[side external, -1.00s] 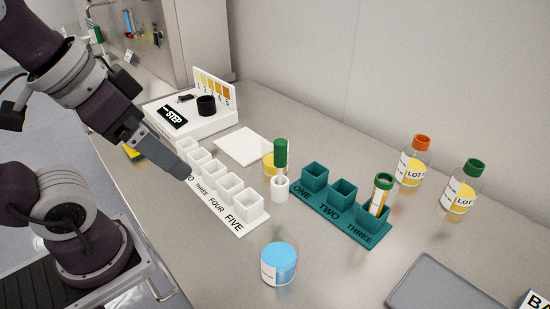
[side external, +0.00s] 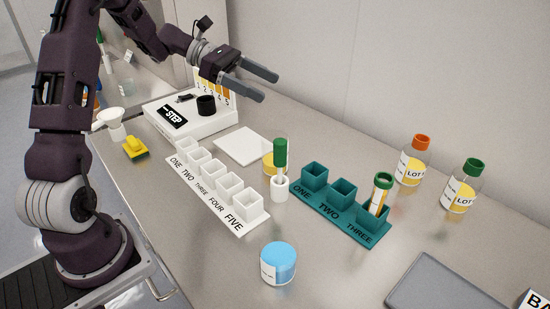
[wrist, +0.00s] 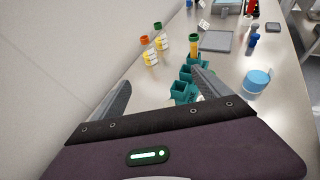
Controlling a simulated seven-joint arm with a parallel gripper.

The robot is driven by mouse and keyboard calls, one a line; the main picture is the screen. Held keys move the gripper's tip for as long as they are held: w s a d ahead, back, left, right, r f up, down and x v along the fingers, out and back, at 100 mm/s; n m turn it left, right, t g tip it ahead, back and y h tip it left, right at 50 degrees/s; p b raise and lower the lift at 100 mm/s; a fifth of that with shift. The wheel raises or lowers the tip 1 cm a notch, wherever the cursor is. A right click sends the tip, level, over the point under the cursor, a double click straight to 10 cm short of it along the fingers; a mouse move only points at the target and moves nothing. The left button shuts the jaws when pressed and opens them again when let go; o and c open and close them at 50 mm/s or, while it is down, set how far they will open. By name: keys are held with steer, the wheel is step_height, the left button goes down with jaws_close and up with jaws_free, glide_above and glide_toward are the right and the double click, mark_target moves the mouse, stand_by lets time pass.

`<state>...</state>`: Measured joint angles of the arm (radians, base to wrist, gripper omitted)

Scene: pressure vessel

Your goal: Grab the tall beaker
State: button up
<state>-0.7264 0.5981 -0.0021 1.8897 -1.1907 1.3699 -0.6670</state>
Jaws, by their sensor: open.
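I cannot single out a tall beaker in either view. A partly hidden clear glass vessel (side external: 127,88) may stand at the far left behind my arm, too small to identify. My gripper (side external: 270,87) is open and empty, raised above the bench near the back wall, beside the white STEP unit. In the wrist view its two fingers (wrist: 160,88) are spread wide with nothing between them. Two clear labelled bottles, one orange-capped (side external: 414,162) and one green-capped (side external: 461,190), stand upright at the right, apart from my gripper.
A white rack (side external: 222,210) and a teal rack (side external: 322,215) lie mid-bench; the teal one holds a green-capped tube (side external: 381,193). A blue-lidded jar (side external: 278,264) stands in front. A grey tray (side external: 440,285), white funnel (side external: 113,122) and the STEP unit (side external: 195,118) are also there.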

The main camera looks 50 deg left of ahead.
mark_target(262, 142)
step_height(262, 142, down, 16)
steer(key=shift+f, duration=0.1)
steer(key=x, duration=0.5)
steer(key=f+x, duration=0.1)
steer(key=x, duration=0.1)
steer(key=shift+s+d, duration=0.15)
steer(key=shift+s, duration=0.1)
steer(key=c, duration=1.5)
